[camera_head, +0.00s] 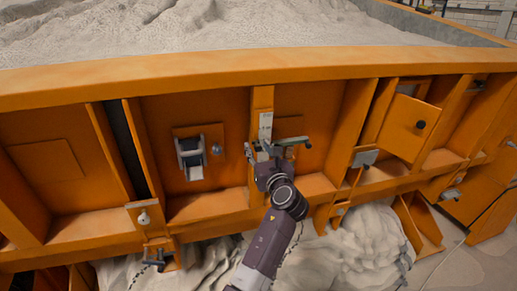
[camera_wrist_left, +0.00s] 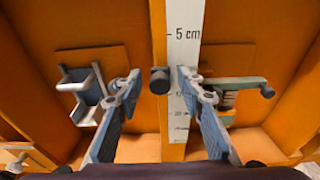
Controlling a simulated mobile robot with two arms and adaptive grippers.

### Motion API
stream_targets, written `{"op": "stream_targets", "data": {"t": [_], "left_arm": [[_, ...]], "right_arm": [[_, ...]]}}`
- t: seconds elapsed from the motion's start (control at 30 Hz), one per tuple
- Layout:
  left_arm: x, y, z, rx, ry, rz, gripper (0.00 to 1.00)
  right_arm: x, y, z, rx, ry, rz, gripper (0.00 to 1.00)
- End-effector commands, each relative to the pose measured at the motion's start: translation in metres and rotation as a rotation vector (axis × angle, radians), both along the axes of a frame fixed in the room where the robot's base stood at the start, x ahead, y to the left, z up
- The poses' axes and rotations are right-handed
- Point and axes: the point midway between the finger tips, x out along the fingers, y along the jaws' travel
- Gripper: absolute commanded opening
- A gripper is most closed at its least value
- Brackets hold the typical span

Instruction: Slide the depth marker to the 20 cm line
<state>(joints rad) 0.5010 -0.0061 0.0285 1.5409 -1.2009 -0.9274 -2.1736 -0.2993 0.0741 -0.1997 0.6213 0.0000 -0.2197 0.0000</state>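A white scale strip (camera_wrist_left: 185,45) runs down an orange upright post, with "5 cm" legible near its top and smaller, blurred marks lower down. It also shows in the head view (camera_head: 265,125). A dark round knob (camera_wrist_left: 160,81), which looks like the depth marker's, sits at the strip's left edge, a little below the 5 cm line. My left gripper (camera_wrist_left: 158,75) is open, with one fingertip on either side of the knob. I see a gap on the left; contact on the right is unclear. In the head view the left gripper (camera_head: 268,148) hides the knob. My right gripper is not in view.
A grey bracket (camera_head: 191,155) is left of the post, and a green-grey lever (camera_wrist_left: 235,85) is close to the right finger. Orange ribs flank the bay. A small door (camera_head: 408,127) stands to the right. Sand (camera_head: 220,25) fills the bed above.

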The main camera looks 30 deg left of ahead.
Motion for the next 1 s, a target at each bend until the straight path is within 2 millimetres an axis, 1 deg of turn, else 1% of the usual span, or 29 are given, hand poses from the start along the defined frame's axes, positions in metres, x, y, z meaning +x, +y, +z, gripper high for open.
{"op": "stream_targets", "data": {"t": [0.07,0.4,0.7,0.77,0.87,1.0], "left_arm": [[0.000,0.000,0.000,0.000,0.000,0.000,0.36],[0.000,0.000,0.000,0.000,0.000,0.000,0.00],[0.000,0.000,-0.002,-0.001,0.001,0.001,0.00],[0.000,0.001,-0.009,-0.001,0.002,0.002,0.00],[0.002,0.004,-0.033,0.000,0.005,0.002,0.00],[0.006,0.009,-0.068,0.001,0.006,0.003,0.00]], "right_arm": [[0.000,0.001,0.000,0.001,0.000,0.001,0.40],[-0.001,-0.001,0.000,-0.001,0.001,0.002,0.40],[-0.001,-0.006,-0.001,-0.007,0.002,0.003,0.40],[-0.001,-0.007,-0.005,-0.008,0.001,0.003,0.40],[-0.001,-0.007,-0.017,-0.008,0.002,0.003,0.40],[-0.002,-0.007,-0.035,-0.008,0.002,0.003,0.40]]}}
